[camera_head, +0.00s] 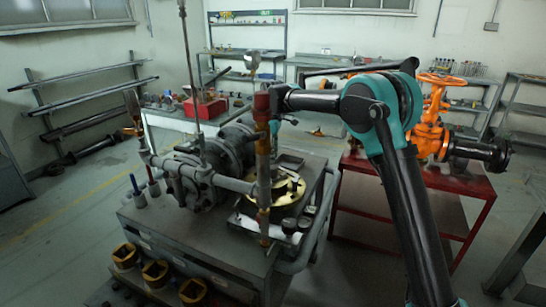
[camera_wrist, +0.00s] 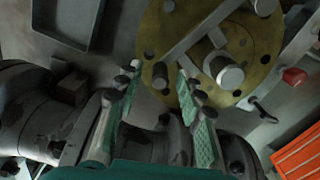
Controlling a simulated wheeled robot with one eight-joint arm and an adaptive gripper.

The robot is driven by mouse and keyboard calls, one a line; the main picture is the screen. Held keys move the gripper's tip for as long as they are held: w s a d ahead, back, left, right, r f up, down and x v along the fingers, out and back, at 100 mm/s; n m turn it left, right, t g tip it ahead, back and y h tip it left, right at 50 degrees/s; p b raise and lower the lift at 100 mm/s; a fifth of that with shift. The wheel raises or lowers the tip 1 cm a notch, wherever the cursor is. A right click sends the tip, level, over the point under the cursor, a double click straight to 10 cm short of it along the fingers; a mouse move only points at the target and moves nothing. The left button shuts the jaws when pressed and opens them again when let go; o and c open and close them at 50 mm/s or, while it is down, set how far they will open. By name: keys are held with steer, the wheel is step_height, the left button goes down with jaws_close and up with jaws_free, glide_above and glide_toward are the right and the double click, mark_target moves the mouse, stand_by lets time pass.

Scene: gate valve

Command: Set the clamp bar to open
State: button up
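A round brass-coloured flange with bolt holes (camera_wrist: 258,75) lies ahead in the wrist view. A grey bar that looks like the clamp bar (camera_wrist: 196,38) crosses it at a slant, beside a thick upright stud (camera_wrist: 226,71). In the head view the flange (camera_head: 286,197) sits on the bench; the bar there is too small to make out surely. My gripper (camera_wrist: 156,80) is open, with its green-padded fingers apart. The lower end of the bar shows between the fingertips in the picture; I cannot tell if they touch it. In the head view the gripper is hidden near the vertical post.
A vertical post with a red top (camera_head: 262,130) stands close to my arm's end. Dark pipework and a valve body (camera_head: 200,170) fill the bench's left. A grey tray (camera_wrist: 68,18) shows in the wrist view. An orange valve (camera_head: 432,125) stands on a red table at right.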

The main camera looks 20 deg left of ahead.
steer(key=shift+f, duration=0.5)
jaws_close()
